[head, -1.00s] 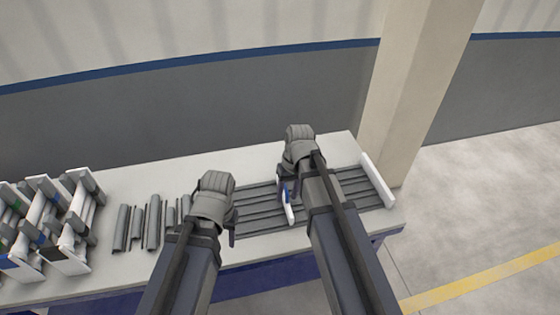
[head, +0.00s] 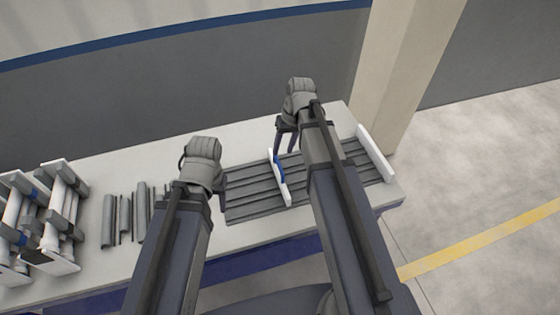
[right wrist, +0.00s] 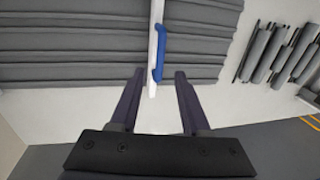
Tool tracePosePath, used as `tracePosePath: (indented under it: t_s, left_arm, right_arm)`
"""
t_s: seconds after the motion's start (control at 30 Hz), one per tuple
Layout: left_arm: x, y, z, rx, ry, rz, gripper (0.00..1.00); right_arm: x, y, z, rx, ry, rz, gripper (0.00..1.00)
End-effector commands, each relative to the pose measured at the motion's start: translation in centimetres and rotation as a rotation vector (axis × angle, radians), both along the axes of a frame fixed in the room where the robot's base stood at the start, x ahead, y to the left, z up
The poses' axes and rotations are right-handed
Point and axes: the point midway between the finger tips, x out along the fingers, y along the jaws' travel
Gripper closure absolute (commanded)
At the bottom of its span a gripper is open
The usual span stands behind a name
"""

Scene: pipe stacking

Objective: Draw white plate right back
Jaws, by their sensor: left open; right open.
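A white plate (head: 284,189) with a blue handle stands upright across the grey ribbed pipes, near the middle of the row. It also shows in the right wrist view (right wrist: 153,55), with the blue handle (right wrist: 160,52) along one side. My right gripper (head: 285,152) is open at the plate's back end, the end nearer the wall. In the right wrist view its fingers (right wrist: 159,74) lie on either side of the plate's end, apart from it. My left gripper (head: 218,198) is at the row's left end, its fingers mostly hidden behind my wrist.
Another white plate (head: 375,153) stands at the right end of the row of grey pipes (head: 253,196). Loose grey pipes (head: 125,219) lie to the left, and white-framed racks (head: 52,232) stand at the far left. The white table (head: 140,170) is clear behind the pipes.

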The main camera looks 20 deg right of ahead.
Motion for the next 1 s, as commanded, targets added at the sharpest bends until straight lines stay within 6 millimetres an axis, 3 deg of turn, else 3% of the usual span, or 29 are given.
tracePosePath:
  t_s: [0.03, 0.4, 0.77, 1.0]
  left_arm:
    - [0.0, 0.0, -1.2, 0.0, 0.0, 0.0, 0.5]
    - [0.0, 0.0, -5.6, 0.0, 0.0, 0.0, 0.5]
    - [0.0, 0.0, -5.9, 0.0, 0.0, 0.0, 0.5]
    - [0.0, 0.0, -5.9, 0.0, 0.0, 0.0, 0.5]
  right_arm:
    - [0.0, 0.1, -1.2, 0.0, 0.0, 0.001, 0.53]
    - [0.0, 1.0, -5.6, 0.0, 0.0, 0.0, 0.53]
    - [0.0, 1.2, -5.9, 0.0, 0.0, 0.0, 0.53]
    - [0.0, 1.2, -5.9, 0.0, 0.0, 0.0, 0.77]
